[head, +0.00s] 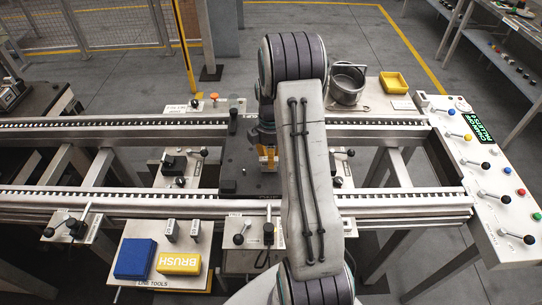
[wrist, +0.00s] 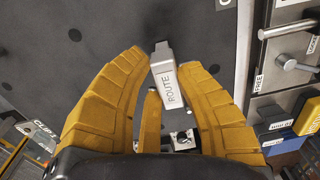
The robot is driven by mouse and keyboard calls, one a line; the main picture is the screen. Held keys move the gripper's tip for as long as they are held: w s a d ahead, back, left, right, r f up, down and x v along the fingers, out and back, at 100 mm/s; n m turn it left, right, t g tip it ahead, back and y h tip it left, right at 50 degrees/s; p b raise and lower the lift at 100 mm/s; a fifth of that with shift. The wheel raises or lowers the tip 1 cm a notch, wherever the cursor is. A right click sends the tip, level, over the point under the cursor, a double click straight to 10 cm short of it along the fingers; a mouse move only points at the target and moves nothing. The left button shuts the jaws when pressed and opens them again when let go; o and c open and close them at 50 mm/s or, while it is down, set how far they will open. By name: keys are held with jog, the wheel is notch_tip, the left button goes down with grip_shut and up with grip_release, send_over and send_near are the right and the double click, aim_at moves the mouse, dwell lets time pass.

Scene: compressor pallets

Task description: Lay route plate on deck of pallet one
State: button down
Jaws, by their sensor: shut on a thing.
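The route plate (wrist: 166,80) is a small pale block marked ROUTE. In the wrist view it sits between the yellow fingers of my gripper (wrist: 163,66), which is shut on it. A dark deck with holes (wrist: 85,40) fills much of that view behind the plate; I cannot tell whether the plate touches it. In the head view the dark pallet (head: 238,178) lies between the conveyor rails, and my gripper's yellow fingers (head: 267,157) show over its right part. My arm hides the pallet's right side and the plate there.
Conveyor rails (head: 120,202) run across the front and back. A blue block (head: 135,258) and a yellow BRUSH block (head: 179,263) lie on the front shelf. A metal pot (head: 346,85) and yellow tray (head: 393,82) stand behind. A control panel (head: 505,205) is at right.

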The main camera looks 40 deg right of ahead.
jog(key=shift+f, duration=0.1)
jog(key=c, duration=1)
grip_release()
jog(key=shift+r, duration=0.6)
notch_tip(320, 180, up, 11)
jog(key=b, duration=0.4)
jog(key=s+a+r+m+t, duration=0.1)
jog(key=s+a+r+m, duration=0.2)
jog(key=a, duration=0.4)
jog(key=s+a+m+t, duration=0.1)
jog(key=s+a+m, duration=0.1)
jog(key=s+a, duration=0.2)
jog(key=s+a+m+t, duration=0.1)
jog(key=s+a+m, duration=0.2)
jog(key=s, duration=0.4)
jog(key=s+a+m+t, duration=0.1)
jog(key=s+a+m, duration=0.1)
jog(key=s+a, duration=0.4)
jog(key=shift+r+m, duration=0.15)
jog(key=shift+m, duration=0.15)
